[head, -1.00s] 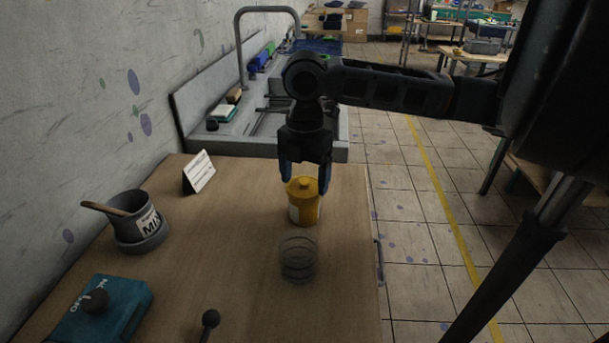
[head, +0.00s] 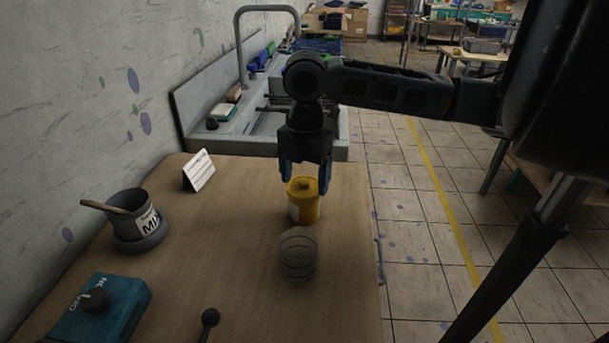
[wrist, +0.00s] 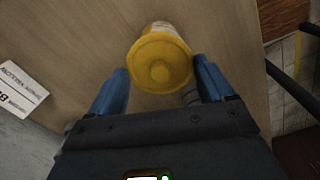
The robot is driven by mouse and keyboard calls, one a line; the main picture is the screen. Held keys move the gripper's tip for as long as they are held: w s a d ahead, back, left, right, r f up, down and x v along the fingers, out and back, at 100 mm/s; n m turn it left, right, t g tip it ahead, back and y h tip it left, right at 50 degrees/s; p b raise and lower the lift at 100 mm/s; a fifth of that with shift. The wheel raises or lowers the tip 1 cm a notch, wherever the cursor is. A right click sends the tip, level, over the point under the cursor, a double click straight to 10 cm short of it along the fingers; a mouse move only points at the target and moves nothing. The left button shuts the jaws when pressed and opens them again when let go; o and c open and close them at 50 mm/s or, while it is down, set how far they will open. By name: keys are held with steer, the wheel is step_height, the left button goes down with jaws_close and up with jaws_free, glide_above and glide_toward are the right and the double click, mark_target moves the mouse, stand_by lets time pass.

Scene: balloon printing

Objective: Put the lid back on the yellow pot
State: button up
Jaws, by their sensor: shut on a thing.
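The yellow pot (head: 304,212) stands upright on the wooden table, with a pale label on its side. Its yellow lid (head: 303,189), round with a central knob, is at the pot's mouth; I cannot tell whether it is fully seated. My gripper (head: 305,184) points down over the pot, its blue fingers on either side of the lid and shut on it. In the wrist view the lid (wrist: 160,72) lies between the two fingertips (wrist: 161,75), with part of the pot (wrist: 168,29) showing beyond it.
A clear ringed container (head: 298,256) stands in front of the pot. A sink (head: 255,130) lies behind.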

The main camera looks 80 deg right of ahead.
steer(key=o, duration=0.9)
steer(key=shift+r, duration=0.15)
steer(key=shift+r+p, duration=2.65)
steer(key=shift+r, duration=0.7)
steer(key=shift+c, duration=0.6)
jaws_close()
